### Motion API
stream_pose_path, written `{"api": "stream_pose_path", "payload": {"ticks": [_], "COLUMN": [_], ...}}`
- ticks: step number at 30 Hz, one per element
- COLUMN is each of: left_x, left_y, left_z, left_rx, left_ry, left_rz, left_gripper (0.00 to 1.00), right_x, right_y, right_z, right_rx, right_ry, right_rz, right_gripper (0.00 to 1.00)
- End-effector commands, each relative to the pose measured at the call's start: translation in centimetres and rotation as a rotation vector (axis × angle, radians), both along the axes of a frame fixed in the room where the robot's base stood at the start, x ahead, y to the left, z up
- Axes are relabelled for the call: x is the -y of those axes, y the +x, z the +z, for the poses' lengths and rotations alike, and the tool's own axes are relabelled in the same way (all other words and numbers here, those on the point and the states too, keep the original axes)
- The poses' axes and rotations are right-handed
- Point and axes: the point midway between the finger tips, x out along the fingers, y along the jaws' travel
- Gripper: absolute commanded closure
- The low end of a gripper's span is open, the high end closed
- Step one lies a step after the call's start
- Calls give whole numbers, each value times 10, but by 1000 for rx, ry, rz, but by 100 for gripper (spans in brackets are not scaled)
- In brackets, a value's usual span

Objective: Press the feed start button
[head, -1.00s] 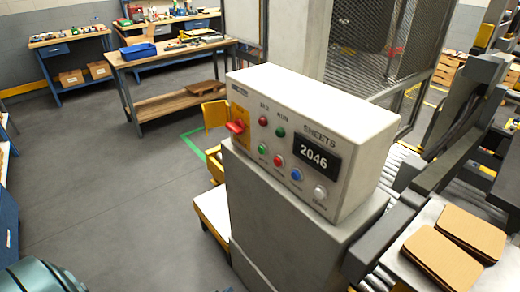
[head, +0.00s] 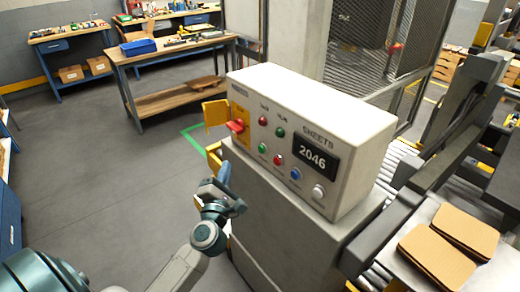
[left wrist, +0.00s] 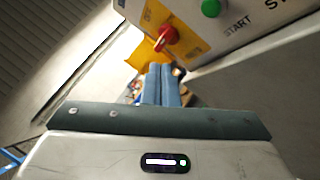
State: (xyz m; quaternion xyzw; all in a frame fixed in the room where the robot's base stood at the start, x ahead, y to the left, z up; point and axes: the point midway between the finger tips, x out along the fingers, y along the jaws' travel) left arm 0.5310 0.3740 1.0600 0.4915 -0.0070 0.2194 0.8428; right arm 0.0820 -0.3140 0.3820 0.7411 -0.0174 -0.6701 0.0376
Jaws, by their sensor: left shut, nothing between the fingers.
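The control box (head: 315,120) stands on a grey pedestal in the head view, with a display reading 2046. Its front has a red switch on a yellow plate (head: 237,126), two upper lamps and a lower row of buttons. The green button (head: 262,148) is at the left of that row. In the left wrist view a green button (left wrist: 211,8) sits above the word START, beside the red switch (left wrist: 166,36). My left gripper (head: 226,172) is shut and empty, below and left of the panel and apart from it. Its blue fingers (left wrist: 161,82) point toward the panel's lower edge. My right gripper is out of view.
The grey pedestal (head: 290,215) is close beside my left arm. A roller conveyor and a table with brown cardboard sheets (head: 437,258) are at the right. A workbench (head: 170,55) stands at the back left. The floor at left is clear.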

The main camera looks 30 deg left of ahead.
Motion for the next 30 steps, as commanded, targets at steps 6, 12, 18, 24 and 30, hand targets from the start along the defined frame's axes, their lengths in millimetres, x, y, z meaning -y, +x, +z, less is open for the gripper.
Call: {"api": "stream_pose_path", "payload": {"ticks": [6,12,18,24,30], "left_x": [0,2,10,22,30], "left_y": [0,5,26,53,73], "left_z": [0,0,-1,-1,0], "left_rx": [0,0,1,2,-1], "left_ry": [-1,-1,-3,-3,1], "left_rz": [0,0,1,0,0], "left_gripper": [100,100,100,100,100], "right_x": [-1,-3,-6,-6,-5], "right_y": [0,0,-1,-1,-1], "right_z": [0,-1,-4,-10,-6], "right_rx": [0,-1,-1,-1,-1], "right_ry": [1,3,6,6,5], "right_rz": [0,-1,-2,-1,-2], "right_gripper": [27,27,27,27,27]}}
